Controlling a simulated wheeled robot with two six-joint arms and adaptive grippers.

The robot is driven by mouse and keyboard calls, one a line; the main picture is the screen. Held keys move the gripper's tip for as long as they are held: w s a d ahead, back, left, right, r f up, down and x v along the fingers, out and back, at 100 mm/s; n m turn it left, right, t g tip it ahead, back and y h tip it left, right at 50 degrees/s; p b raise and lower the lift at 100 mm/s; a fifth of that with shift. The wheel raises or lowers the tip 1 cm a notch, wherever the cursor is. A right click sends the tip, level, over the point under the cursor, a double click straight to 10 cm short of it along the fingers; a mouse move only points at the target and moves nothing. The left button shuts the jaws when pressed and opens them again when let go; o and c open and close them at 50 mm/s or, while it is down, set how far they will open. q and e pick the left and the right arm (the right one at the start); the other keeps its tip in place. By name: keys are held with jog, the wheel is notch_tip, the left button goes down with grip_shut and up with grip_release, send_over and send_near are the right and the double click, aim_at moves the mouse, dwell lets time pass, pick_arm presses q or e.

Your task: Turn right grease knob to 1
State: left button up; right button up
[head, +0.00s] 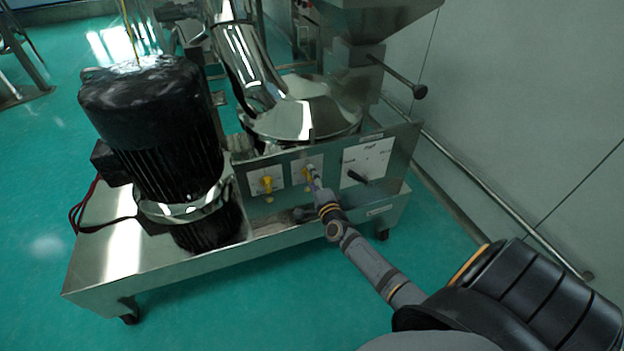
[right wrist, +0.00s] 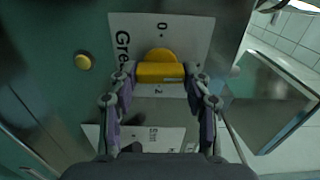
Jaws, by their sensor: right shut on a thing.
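The right grease knob (head: 307,173) is yellow and sits on a white plate on the steel control panel (head: 240,175). In the right wrist view the knob (right wrist: 160,70) has its bar lying across the picture, between the marks 0 above and 2 below. My right gripper (head: 313,182) reaches the panel at this knob. In the right wrist view my right gripper (right wrist: 161,80) has a finger at each end of the bar and is shut on it. The mark 1 cannot be made out. My left gripper is not in view.
A second yellow knob (head: 267,183) is on the plate to the left. A white plate with a black lever (head: 356,176) is to the right. A large black motor (head: 155,125) stands left, and a rod with a black ball (head: 419,91) sticks out above right.

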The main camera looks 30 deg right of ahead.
dwell(0.5)
jog(key=o, duration=1.2)
jog(key=shift+c, duration=0.2)
jog(key=v, duration=1.2)
